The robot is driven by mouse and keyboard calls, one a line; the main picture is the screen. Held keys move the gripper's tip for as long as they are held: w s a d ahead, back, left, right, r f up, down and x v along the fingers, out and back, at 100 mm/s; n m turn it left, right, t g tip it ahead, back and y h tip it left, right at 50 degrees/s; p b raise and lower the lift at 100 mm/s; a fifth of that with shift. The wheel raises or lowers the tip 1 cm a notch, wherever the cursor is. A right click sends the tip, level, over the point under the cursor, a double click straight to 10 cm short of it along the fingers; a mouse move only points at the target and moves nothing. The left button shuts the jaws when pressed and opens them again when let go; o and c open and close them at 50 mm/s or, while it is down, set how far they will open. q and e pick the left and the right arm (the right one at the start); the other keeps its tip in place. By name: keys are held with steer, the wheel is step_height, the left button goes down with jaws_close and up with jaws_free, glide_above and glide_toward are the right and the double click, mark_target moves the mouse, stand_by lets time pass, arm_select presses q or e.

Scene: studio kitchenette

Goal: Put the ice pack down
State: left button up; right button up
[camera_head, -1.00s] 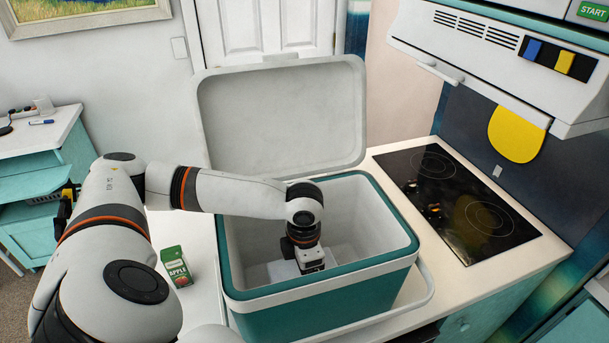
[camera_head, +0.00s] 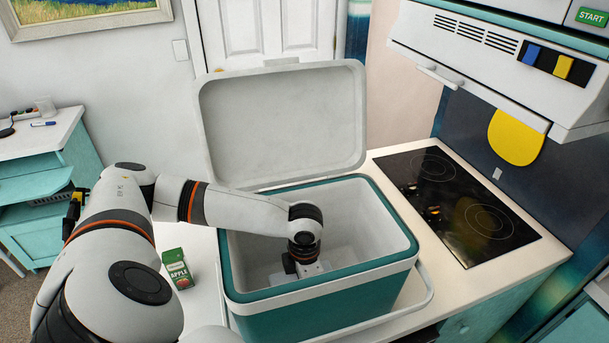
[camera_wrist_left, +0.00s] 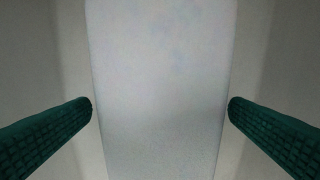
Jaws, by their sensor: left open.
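The ice pack (camera_wrist_left: 160,60) is a pale, whitish slab that fills the middle of the left wrist view. My left gripper (camera_wrist_left: 160,104) is open, with one dark green finger on each side of the slab; small gaps show between fingertips and slab edges. In the head view the gripper (camera_head: 308,269) is low inside the open cooler (camera_head: 325,283), which is teal with a white interior. A small pale part of the ice pack (camera_head: 277,277) shows beside the gripper there. The fingertips are hidden in the head view. My right gripper is not in view.
The cooler's lid (camera_head: 283,120) stands open at the back. A green apple juice carton (camera_head: 177,268) stands on the counter left of the cooler. A black cooktop (camera_head: 457,203) lies to the right, under a white hood (camera_head: 500,65).

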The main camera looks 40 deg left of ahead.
arm_select(q)
step_height(320, 180, up, 12)
steer(key=b, duration=0.2)
steer(key=shift+r, duration=0.15)
